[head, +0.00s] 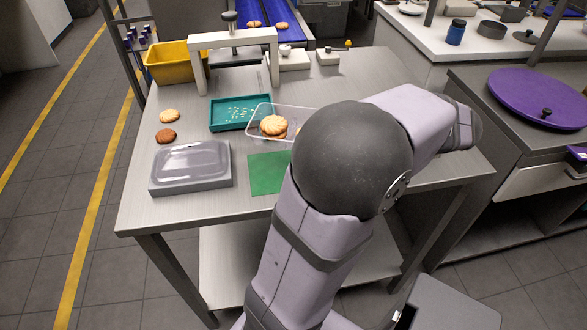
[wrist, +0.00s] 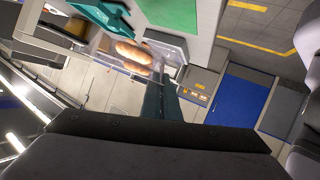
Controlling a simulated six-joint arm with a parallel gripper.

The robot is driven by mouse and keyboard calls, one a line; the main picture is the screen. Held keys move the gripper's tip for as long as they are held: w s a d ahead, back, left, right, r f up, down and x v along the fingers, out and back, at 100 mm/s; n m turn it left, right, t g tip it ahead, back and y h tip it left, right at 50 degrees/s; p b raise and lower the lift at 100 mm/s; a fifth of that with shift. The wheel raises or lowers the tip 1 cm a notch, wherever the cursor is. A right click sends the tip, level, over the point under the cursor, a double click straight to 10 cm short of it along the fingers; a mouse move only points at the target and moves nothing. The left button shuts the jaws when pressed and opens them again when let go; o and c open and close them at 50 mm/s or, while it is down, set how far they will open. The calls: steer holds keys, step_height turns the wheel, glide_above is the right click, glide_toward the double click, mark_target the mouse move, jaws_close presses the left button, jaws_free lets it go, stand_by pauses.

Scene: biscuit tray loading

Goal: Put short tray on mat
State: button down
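A clear short tray (head: 256,107) with biscuits (head: 272,125) in it shows in the head view, just left of my arm, overlapping the teal tray's right end. The green mat (head: 268,173) lies bare on the table in front of it, its right part hidden by my arm. In the wrist view the biscuits (wrist: 133,54) sit in the clear tray, and the mat (wrist: 168,12) is at the top. My gripper (wrist: 160,72) has its dark fingers close together at the clear tray's edge and looks shut on it. The head view hides my gripper behind my arm.
A teal tray (head: 214,124) with crumbs stands left of the clear tray. A grey box (head: 190,183) with a clear top is left of the mat. Two loose biscuits (head: 168,116) lie at the left. A yellow bin (head: 170,66) and a white arch (head: 233,40) stand behind.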

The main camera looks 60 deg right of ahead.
steer(key=shift+f, duration=4.9)
steer(key=shift+f, duration=0.2)
steer(key=c, duration=2)
jaws_free()
steer(key=shift+c, duration=0.2)
steer(key=shift+r, duration=0.1)
steer(key=shift+r, duration=0.2)
steer(key=shift+s+d, duration=0.1)
steer(key=shift+s, duration=0.25)
steer(key=shift+v, duration=2.35)
